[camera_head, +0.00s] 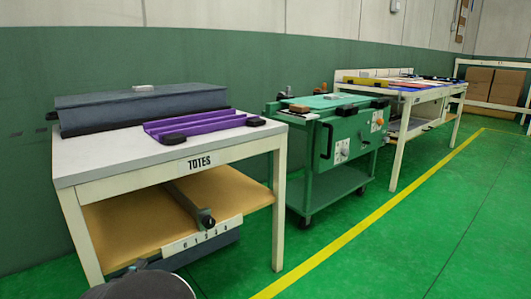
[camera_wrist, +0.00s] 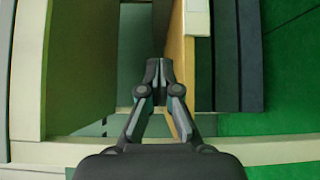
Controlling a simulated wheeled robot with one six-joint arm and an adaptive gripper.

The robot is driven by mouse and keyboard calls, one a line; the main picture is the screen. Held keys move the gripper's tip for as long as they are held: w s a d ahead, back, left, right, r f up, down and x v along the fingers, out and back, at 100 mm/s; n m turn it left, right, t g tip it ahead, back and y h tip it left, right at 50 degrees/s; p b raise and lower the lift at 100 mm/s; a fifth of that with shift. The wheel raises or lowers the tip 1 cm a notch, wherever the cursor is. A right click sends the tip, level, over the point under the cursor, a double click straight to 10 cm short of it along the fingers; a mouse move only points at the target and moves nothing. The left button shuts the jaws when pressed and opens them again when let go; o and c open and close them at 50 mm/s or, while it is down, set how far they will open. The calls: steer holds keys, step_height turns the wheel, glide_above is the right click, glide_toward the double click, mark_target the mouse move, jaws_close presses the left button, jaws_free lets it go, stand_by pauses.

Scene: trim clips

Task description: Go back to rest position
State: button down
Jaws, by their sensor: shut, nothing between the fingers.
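My gripper (camera_wrist: 158,72) shows in the wrist view with its two dark fingertips together and nothing between them. Its fingers lie close beside the edge of a tan board (camera_wrist: 180,70), with a pale frame bar below in the picture. I cannot tell whether they touch the board. I cannot clearly make out the gripper in the head view.
A white table marked TOTES (camera_head: 105,165) carries a grey-blue long piece (camera_head: 140,105) and a purple tray-like piece (camera_head: 195,124). Its tan lower shelf (camera_head: 130,222) sits below. A green cart (camera_head: 330,180) stands to the right. Green floor (camera_head: 400,230) is open in front.

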steer(key=s+d+f+g+h, duration=0.45)
steer(key=d+f+g, duration=0.25)
steer(key=d, duration=0.6)
steer(key=s+d+r+m+g+p, duration=0.25)
steer(key=s+d+g, duration=0.2)
steer(key=d, duration=0.55)
steer(key=s+d+r+m+y+p, duration=0.3)
steer(key=s+d+r+m, duration=0.4)
steer(key=d+r, duration=0.6)
steer(key=s+d+r+m+y+p, duration=0.3)
steer(key=s+d+r+m, duration=0.5)
steer(key=d+r, duration=0.5)
steer(key=shift+s+d+g+p, duration=0.35)
steer(key=shift+s+d+p, duration=0.5)
steer(key=shift+s, duration=0.25)
steer(key=shift+a+r, duration=0.1)
